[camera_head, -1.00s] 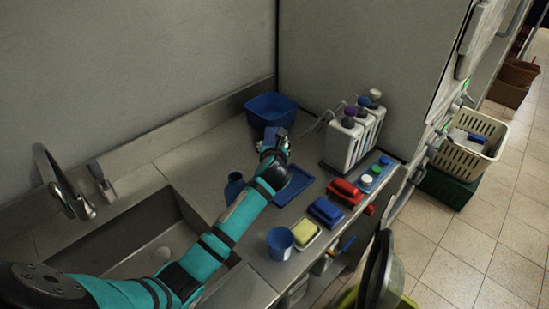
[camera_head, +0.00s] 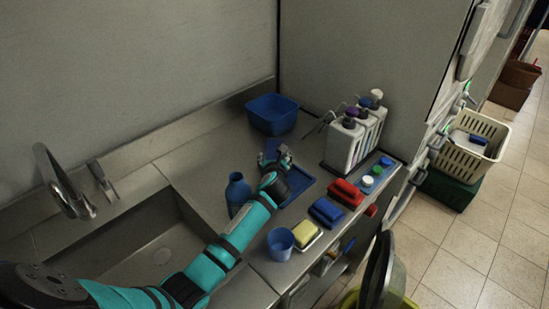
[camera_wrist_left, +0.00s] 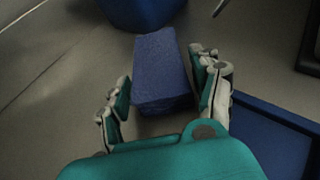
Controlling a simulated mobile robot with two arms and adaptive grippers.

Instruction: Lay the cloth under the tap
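The cloth looks like a folded blue block (camera_wrist_left: 162,72). It lies on the steel counter and shows in the head view as a small blue patch (camera_head: 271,148) just beyond my left gripper. My left gripper (camera_head: 279,158) is open. In the left wrist view its fingers (camera_wrist_left: 163,88) stand on either side of the cloth's near part, with a visible gap at least on the left. The tap (camera_head: 66,188) is a curved metal spout at the far left, over the sink basin (camera_head: 150,250). My right gripper is not in view.
A blue tub (camera_head: 272,114) stands behind the cloth. A blue tray (camera_head: 296,190) lies beside my gripper, and a blue bottle (camera_head: 237,189) stands close to my forearm. Dispensers (camera_head: 345,143), brushes (camera_head: 327,212), a yellow sponge (camera_head: 306,231) and a blue cup (camera_head: 280,244) fill the right side.

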